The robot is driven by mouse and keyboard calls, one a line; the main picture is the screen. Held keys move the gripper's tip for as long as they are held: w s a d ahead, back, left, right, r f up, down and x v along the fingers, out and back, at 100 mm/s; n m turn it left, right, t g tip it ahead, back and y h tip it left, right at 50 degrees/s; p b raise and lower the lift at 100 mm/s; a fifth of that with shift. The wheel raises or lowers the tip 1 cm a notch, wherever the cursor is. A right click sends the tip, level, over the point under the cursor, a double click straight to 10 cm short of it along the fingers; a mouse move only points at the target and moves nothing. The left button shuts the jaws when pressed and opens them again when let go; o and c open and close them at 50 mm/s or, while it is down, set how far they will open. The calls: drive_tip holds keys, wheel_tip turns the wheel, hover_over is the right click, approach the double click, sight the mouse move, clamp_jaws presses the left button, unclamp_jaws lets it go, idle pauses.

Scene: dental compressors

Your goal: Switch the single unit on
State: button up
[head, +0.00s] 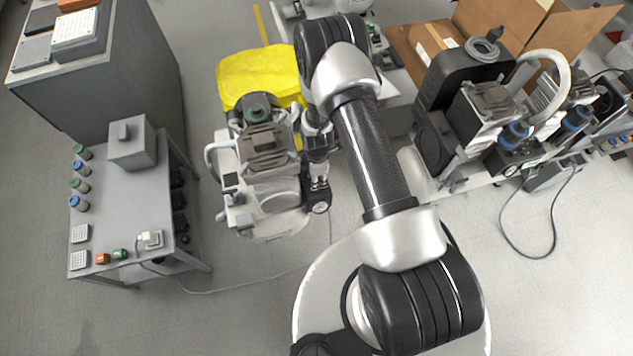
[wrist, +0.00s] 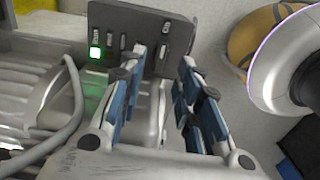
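The single unit (head: 270,185) is a compressor on a light round tank, standing on the floor left of my arm in the head view. In the wrist view a dark grey switch panel (wrist: 150,25) stands beyond my fingers, with several small levers or switches on it.
A grey bench (head: 125,200) with small jars and boxes stands left. More compressors (head: 480,115) and a cardboard box (head: 560,35) stand right. A thin cable (head: 245,285) crosses the floor in front.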

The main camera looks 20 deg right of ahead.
wheel_tip(320, 180, up, 7)
idle(0.3)
drive_tip(key=shift+r, duration=0.2)
wheel_tip(320, 180, up, 29)
drive_tip(key=s+m+t, duration=0.1)
drive_tip(key=m+t, duration=0.1)
drive_tip(key=m, duration=0.6)
drive_tip(key=s+r+m+t, duration=0.1)
drive_tip(key=s+r+m, duration=0.4)
drive_tip(key=s, duration=0.5)
drive_tip(key=s+r+m+t, duration=0.1)
drive_tip(key=s+r+m, duration=0.3)
drive_tip(key=s+r, duration=0.6)
drive_tip(key=shift+s+d+m+t, duration=0.25)
drive_tip(key=shift+m+t, duration=0.05)
drive_tip(key=shift+m, duration=0.1)
